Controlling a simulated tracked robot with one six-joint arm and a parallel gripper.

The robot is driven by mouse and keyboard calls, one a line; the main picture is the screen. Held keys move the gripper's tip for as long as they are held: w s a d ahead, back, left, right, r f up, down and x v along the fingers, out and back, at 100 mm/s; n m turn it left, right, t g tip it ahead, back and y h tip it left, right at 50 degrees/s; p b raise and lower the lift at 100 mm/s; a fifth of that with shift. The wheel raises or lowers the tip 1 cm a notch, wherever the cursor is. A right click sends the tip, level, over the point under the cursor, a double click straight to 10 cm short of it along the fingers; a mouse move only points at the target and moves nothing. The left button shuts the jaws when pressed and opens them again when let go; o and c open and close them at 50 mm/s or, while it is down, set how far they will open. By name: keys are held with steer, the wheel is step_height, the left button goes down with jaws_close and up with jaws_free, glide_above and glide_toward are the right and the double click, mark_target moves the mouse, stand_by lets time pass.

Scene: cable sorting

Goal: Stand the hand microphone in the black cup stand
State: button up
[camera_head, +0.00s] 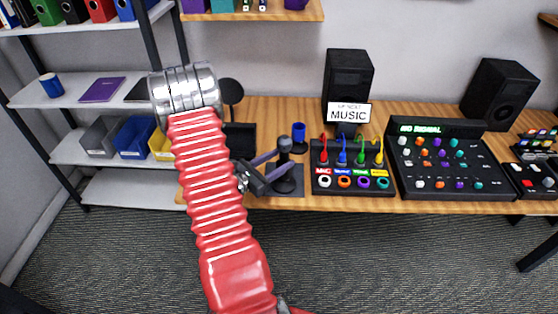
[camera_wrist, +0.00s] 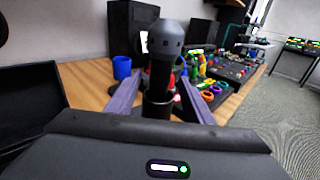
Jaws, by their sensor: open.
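The dark hand microphone (camera_head: 284,146) stands upright with its round head on top. In the wrist view the microphone (camera_wrist: 164,42) is close in the middle, and its handle goes down into the ring of the black cup stand (camera_wrist: 157,108). The black cup stand (camera_head: 287,184) is on the wooden desk. My gripper (camera_head: 279,164) is open, with its purple-grey fingers around the microphone's handle. In the wrist view one finger of my gripper (camera_wrist: 160,84) lies on each side of the handle, with visible gaps. The handle's lower end is hidden.
Right of the stand is a black cable box (camera_head: 352,180) with coloured plugs, then a mixer (camera_head: 450,165). A blue cup (camera_head: 299,132) and a speaker (camera_head: 348,80) stand behind. A dark box (camera_head: 239,138) is at the left. The desk's front edge (camera_head: 330,206) is near.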

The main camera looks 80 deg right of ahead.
steer(key=v, duration=1.3)
steer(key=shift+w+a, duration=0.25)
steer(key=shift+a, duration=0.1)
stand_by(1.3)
